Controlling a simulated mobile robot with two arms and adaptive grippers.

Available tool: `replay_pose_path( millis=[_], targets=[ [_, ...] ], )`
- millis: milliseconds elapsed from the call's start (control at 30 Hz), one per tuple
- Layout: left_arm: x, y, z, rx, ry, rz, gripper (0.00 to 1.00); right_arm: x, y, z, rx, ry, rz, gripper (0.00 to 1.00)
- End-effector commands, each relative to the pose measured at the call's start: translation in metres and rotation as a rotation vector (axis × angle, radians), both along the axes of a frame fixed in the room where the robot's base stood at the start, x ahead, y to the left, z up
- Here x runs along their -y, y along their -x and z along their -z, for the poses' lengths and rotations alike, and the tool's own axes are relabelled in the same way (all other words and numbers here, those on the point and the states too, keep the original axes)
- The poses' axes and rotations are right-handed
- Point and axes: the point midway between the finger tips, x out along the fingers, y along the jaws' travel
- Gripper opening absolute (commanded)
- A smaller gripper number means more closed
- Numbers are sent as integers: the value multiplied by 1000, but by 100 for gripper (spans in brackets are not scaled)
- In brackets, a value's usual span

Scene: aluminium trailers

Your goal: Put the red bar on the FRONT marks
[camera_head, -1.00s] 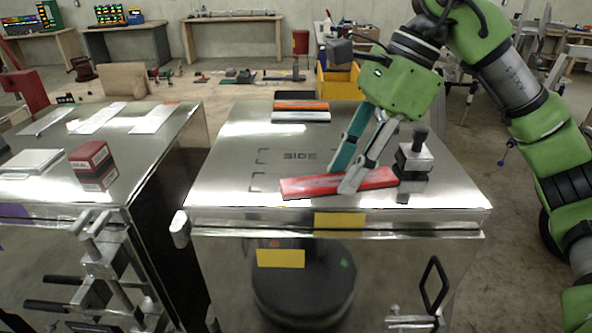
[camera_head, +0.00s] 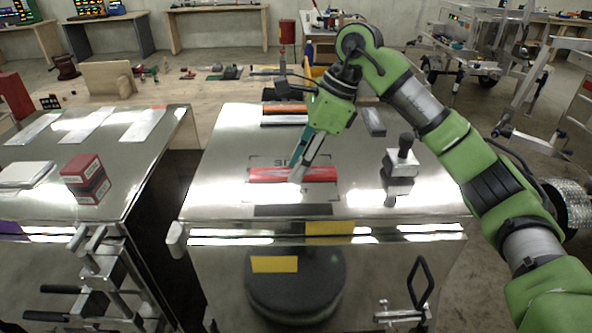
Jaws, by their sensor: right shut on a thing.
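The red bar (camera_head: 262,175) is above the steel top of the near cabinet (camera_head: 215,185), over the lower part of the SIDE marks (camera_head: 283,160). My right gripper (camera_head: 301,168) is shut on the bar near its middle. The bar runs left to right. A pale patch and a dark strip show on the shiny top in front of it, like a reflection; I cannot tell how high the bar is. The lettering is partly hidden by the gripper, and no FRONT lettering is readable. My left gripper is not in view.
A black-knobbed block (camera_head: 399,168) stands right of the bar. An orange bar (camera_head: 285,107) lies at the back edge, and a grey bar (camera_head: 374,121) lies at the back right. The left cabinet holds red boxes (camera_head: 84,169) and pale plates (camera_head: 82,125).

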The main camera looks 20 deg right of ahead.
Motion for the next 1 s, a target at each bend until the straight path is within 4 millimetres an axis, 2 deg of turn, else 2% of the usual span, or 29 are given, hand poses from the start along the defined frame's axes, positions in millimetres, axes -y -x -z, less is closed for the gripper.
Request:
replay_pose_path(
  millis=[200,400,767,800,833,867,1000],
  targets=[
    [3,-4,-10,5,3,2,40,-2,-11,18,-3,0,0,6],
    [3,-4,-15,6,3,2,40,-2,-10,42,0,0,0,6],
    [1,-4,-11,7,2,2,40,-2,-11,47,2,-1,-1,6],
    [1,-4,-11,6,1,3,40,-2,-11,46,2,-1,-1,32],
    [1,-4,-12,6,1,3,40,-2,-11,46,2,-1,-1,40],
    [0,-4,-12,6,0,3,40,-2,-11,46,2,-1,-1,44],
    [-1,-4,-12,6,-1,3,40,-2,-10,46,2,-1,-1,44]
  ],
)
